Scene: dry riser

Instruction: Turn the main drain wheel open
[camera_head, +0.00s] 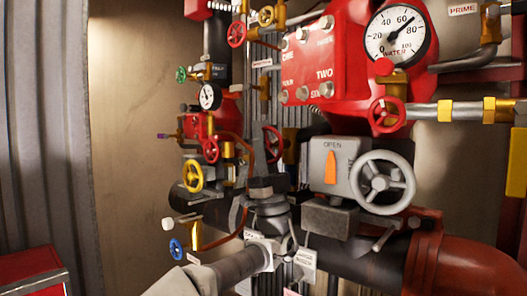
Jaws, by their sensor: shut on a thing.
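A red handwheel (276,146), seen nearly edge-on, stands in the middle of the valve assembly. I take it for the main drain wheel, though I can read no label that confirms this. My gripper (261,158) rises from below at the wheel's left side and is shut on it, at the rim as far as I can tell. The fingers are dark and small here, so the exact contact is hard to see. The valve body behind the wheel is mostly hidden by my gripper and the nearby pipes.
Close to the right, a grey box with an orange pointer (331,168) at OPEN carries a large grey handwheel (382,182). A red housing (310,60) and a water gauge (397,35) are above. A yellow wheel (192,176) is left.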

